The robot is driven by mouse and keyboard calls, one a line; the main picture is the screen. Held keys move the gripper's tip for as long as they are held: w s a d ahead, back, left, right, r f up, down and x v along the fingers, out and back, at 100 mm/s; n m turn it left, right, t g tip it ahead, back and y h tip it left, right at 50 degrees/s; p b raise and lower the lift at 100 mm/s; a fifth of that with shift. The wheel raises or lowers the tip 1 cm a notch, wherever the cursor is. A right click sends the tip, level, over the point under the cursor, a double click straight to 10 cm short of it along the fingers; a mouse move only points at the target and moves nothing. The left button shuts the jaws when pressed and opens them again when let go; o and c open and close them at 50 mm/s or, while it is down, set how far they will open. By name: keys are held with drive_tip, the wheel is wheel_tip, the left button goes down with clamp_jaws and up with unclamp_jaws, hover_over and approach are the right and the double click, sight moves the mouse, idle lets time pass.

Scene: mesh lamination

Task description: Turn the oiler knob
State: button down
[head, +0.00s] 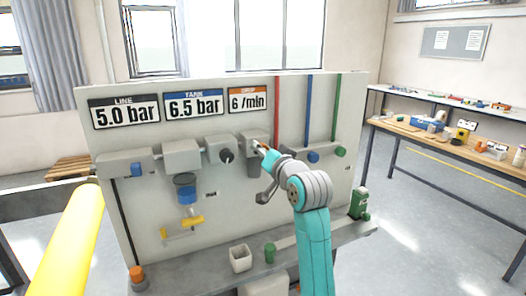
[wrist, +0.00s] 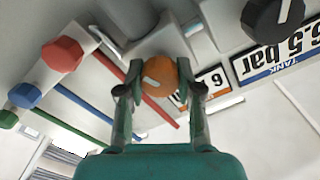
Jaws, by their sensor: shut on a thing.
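The oiler knob (wrist: 160,77) is orange with a pale pointer line, at the upper middle of the wrist view. My gripper (wrist: 160,92) has one finger on each side of it and is shut on it. In the head view my gripper (head: 264,151) is at the front of the grey oiler block (head: 251,136) on the panel, and it mostly hides the knob there. The orange-topped drip display (head: 248,99) above reads 6 /min.
A black knob (head: 226,156) is on the block to the left, and a blue-topped bowl (head: 185,185) hangs further left. Blue (head: 313,156) and green (head: 341,151) knobs are to the right. A white cup (head: 240,258) and a green bottle (head: 359,203) stand on the ledge below.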

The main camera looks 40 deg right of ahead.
drive_tip(key=shift+f+m, duration=0.1)
drive_tip(key=shift+m, duration=0.2)
drive_tip(key=c, duration=0.7)
unclamp_jaws()
drive_tip(key=shift+c, duration=0.2)
drive_tip(key=v, duration=1.2)
